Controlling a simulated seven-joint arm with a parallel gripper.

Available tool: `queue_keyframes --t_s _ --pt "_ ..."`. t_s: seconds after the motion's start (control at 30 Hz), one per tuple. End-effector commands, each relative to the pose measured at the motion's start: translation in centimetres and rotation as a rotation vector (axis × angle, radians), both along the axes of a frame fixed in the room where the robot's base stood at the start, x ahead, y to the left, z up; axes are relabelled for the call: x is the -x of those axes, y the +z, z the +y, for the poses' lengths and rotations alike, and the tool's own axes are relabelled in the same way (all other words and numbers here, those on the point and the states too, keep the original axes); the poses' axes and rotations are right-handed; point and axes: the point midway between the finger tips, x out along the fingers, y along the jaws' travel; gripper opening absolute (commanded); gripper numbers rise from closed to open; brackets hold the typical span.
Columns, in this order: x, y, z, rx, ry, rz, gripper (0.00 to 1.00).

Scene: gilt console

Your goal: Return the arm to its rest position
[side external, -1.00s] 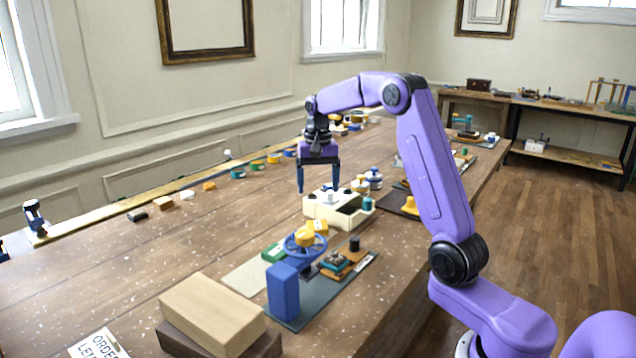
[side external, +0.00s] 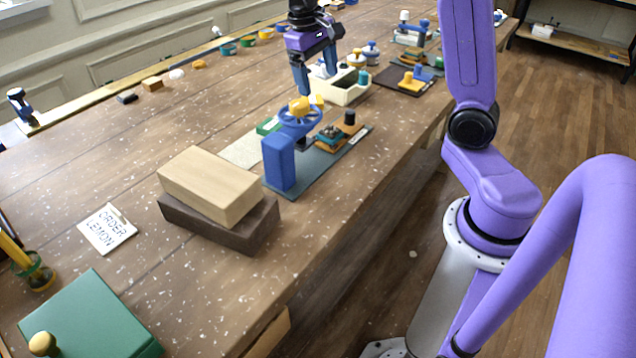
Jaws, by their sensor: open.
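My gripper (side external: 316,82) points down above the table, with its two blue fingers apart and nothing seen between them. It appears in front of the cream tray (side external: 349,97) and just behind or above the yellow knob (side external: 299,106) on the blue wheel (side external: 300,119). I cannot tell its exact height or whether it touches anything. One finger hides part of the tray. The upper part of my arm is cut off by the top of the picture.
A blue block (side external: 279,162) stands on a dark mat (side external: 306,176). A tan block (side external: 210,184) lies on a dark brown block (side external: 222,226). An ORDER LEMON card (side external: 107,229) and a green box (side external: 88,318) are nearer. The table's left middle is mostly clear.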

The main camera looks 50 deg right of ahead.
Motion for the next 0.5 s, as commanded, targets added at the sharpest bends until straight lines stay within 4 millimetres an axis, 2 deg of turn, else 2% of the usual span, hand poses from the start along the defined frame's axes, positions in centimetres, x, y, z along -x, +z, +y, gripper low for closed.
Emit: queue_keyframes --t_s 0.03,0.27,0.37,0.5 --pt "1.1 0.1 0.6 0.011 0.058 0.009 0.84" --pt "5.8 0.2 2.8 0.053 0.298 0.044 0.84" --pt "8.1 0.0 4.6 0.043 0.415 0.043 0.84" --pt "12.4 -0.8 8.0 -0.012 0.615 0.024 0.84"
